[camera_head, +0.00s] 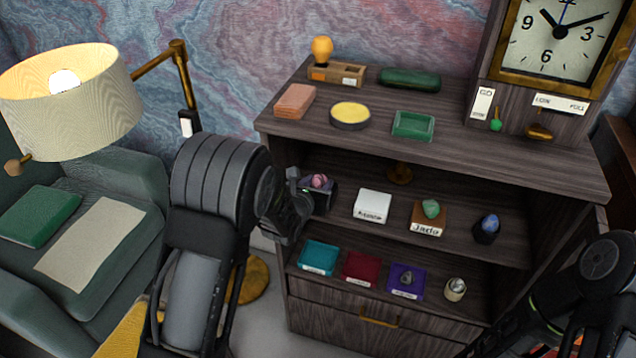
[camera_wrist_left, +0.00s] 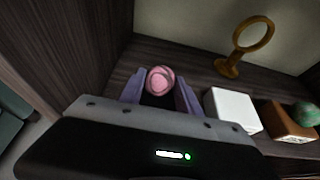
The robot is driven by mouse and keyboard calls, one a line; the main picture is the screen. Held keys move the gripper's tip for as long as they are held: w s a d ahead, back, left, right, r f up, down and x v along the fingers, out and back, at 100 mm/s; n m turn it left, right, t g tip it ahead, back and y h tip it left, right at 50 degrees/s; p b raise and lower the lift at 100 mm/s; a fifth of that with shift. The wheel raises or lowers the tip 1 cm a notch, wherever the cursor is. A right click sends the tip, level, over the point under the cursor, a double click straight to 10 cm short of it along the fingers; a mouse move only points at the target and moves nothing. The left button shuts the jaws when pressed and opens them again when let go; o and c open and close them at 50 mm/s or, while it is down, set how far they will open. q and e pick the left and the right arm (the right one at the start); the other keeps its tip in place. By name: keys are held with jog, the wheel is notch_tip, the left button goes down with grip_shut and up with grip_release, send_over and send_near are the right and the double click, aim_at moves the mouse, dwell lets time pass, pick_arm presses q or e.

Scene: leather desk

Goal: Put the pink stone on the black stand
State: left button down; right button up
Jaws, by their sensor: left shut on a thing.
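The pink stone (camera_head: 319,181) is at the left end of the upper shelf. My left gripper (camera_head: 312,182) is shut on it; the purple-grey fingers flank the stone in the left wrist view (camera_wrist_left: 160,80). A dark block that looks like the black stand (camera_head: 324,203) shows just below the stone, partly hidden by the gripper. I cannot tell whether the stone touches it. My right arm shows at the lower right, but its fingertips do not.
Right along the shelf are a white stand (camera_head: 372,206), a green stone (camera_head: 431,208) on a brown stand and a blue stone (camera_head: 489,224) in a dark holder. A brass ring (camera_wrist_left: 250,45) stands behind. The cabinet's side wall (camera_wrist_left: 75,50) is close on the left.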

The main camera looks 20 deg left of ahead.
pick_arm(q)
jog(key=shift+f, duration=0.15)
jog(key=c, duration=0.8)
grip_release()
jog(key=shift+c, duration=0.2)
jog(key=shift+r, duration=0.25)
jog(key=v, duration=1.2)
jog(key=shift+f, duration=0.2)
